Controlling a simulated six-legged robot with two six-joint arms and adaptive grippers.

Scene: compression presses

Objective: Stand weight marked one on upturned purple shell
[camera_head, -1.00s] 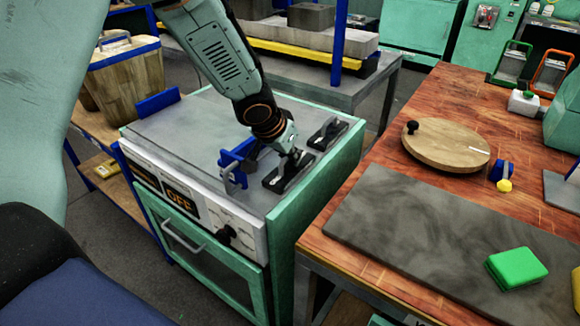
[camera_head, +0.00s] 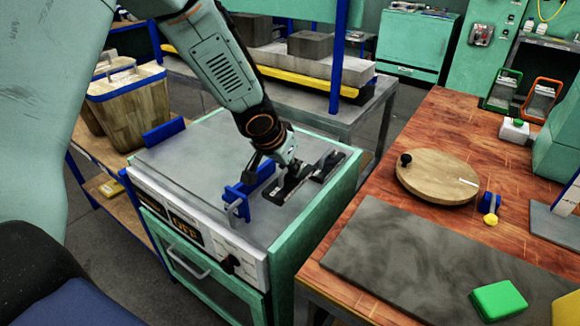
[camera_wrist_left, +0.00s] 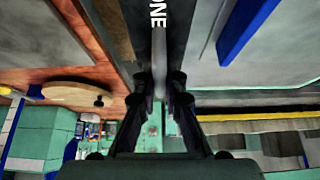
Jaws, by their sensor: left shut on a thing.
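My left gripper (camera_head: 285,164) is shut on the handle of a dark weight (camera_head: 292,187) above the grey top of the green cabinet. In the left wrist view the gripper (camera_wrist_left: 158,88) points at the dark weight (camera_wrist_left: 178,38), whose top reads ONE. A second dark weight (camera_head: 329,165) with a handle stands just behind it, to the right. Whether the held weight is fully clear of the top is hard to tell. I make out no purple shell in either view. My right gripper is not in view.
A blue bracket (camera_head: 248,186) stands left of the held weight on the cabinet (camera_head: 200,160). The wooden table (camera_head: 350,220) at right carries a dark slab (camera_head: 430,262), a round board (camera_head: 438,178) and a green block (camera_head: 498,300). Wooden bins (camera_head: 135,110) stand at left.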

